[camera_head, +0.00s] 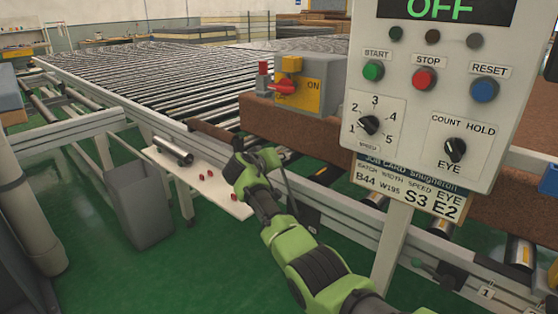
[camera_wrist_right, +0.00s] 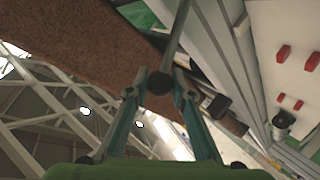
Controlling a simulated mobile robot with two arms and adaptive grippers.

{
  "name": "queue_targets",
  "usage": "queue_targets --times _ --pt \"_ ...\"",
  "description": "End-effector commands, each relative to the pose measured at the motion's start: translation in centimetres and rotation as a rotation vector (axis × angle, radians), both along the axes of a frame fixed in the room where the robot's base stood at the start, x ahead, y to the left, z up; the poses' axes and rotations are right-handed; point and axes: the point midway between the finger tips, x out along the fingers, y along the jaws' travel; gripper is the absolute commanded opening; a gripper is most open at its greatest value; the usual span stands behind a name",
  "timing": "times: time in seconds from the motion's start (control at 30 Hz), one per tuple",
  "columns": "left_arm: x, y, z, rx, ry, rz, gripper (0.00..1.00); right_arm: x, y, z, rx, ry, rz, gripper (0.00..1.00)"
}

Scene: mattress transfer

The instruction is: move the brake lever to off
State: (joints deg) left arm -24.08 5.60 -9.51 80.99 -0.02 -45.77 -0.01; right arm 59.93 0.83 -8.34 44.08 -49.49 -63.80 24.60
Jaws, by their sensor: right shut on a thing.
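The brake lever (camera_head: 289,187) is a thin grey rod rising from a dark mount on the near side rail of the roller conveyor, left of the control panel's post. In the right wrist view the rod (camera_wrist_right: 180,38) comes down from the top to a dark round knob (camera_wrist_right: 158,82). My right gripper (camera_head: 270,158) is at the lever's upper end. In the wrist view its two fingers (camera_wrist_right: 159,90) are closed around the knob. The lever's marks cannot be read. My left gripper is out of view.
The control panel (camera_head: 400,75), reading OFF, stands right of my arm. A grey switch box (camera_head: 312,83) with a red handle sits on the brown slab (camera_head: 330,136) behind the lever. A white shelf (camera_head: 205,182) with small red parts and a grey bin (camera_head: 138,210) are left.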

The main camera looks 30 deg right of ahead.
Motion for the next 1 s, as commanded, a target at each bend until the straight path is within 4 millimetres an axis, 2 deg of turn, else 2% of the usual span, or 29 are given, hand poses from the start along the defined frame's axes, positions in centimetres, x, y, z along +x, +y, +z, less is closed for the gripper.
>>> queue_targets --times 0.13,0.17,0.2,0.67,0.83,1.0 --pt "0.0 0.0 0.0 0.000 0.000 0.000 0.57 0.1 0.2 0.1 0.000 -0.002 0.006 0.00" --pt "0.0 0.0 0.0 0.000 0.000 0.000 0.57 0.1 0.2 0.1 0.000 -0.002 0.006 0.30" --pt "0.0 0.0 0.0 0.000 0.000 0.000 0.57 0.1 0.2 0.1 0.000 -0.002 0.006 0.39" --pt "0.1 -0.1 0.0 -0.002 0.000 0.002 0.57 -0.2 0.5 0.2 0.000 -0.003 0.003 0.39" --pt "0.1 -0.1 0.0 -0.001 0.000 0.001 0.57 -1.4 1.8 0.8 0.001 -0.004 0.004 0.39" --pt "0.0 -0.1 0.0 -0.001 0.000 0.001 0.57 -3.3 4.2 2.1 0.002 -0.005 0.006 0.39"
